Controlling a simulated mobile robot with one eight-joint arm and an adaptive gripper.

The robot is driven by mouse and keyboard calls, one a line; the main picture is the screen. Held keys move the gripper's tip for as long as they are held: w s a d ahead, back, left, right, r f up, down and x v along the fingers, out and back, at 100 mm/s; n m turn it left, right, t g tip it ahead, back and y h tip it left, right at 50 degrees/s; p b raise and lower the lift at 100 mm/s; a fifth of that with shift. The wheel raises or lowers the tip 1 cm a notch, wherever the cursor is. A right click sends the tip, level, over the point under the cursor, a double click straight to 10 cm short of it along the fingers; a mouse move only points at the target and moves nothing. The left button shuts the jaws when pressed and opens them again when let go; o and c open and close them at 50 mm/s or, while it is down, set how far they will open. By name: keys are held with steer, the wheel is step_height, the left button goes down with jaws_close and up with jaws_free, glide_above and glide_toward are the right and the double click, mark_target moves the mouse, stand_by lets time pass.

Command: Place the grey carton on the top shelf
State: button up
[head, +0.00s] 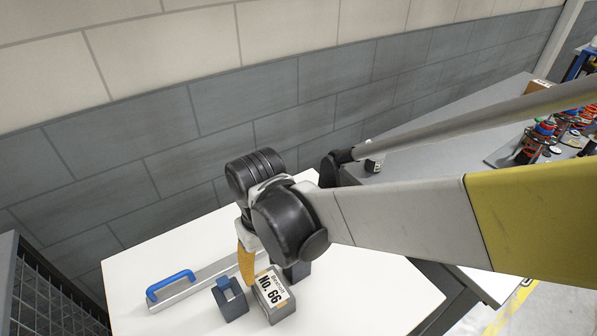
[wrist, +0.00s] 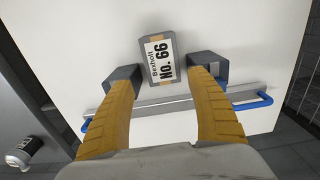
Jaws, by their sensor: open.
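The grey carton (head: 273,296) stands on a white tabletop, with a tan tape strip and a white label reading "No. 66". It also shows in the wrist view (wrist: 159,59), just beyond and between my fingertips. My gripper (wrist: 163,80) has its two yellow fingers spread apart, with nothing held between them. In the head view my gripper (head: 265,272) points down close behind the carton, partly hidden by my wrist. No shelf is clearly visible.
A grey bar with blue handles (head: 172,284) lies on the white tabletop (head: 365,290) near the carton. A dark mesh panel (head: 45,290) stands at the left. A grey bench (head: 440,140) with several coloured items is at the right. A block wall runs behind.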

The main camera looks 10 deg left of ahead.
mark_target(272, 288)
steer(key=f, duration=0.1)
steer(key=f+b, duration=0.1)
steer(key=f, duration=0.2)
steer(key=shift+s+f+b, duration=0.25)
steer(key=shift+b, duration=0.05)
step_height(272, 288, down, 6)
steer(key=b, duration=0.2)
steer(key=shift+s+r+b, duration=0.1)
steer(key=shift+b, duration=0.25)
steer(key=shift+d+r, duration=0.1)
steer(key=shift+c, duration=0.2)
steer(key=c, duration=1)
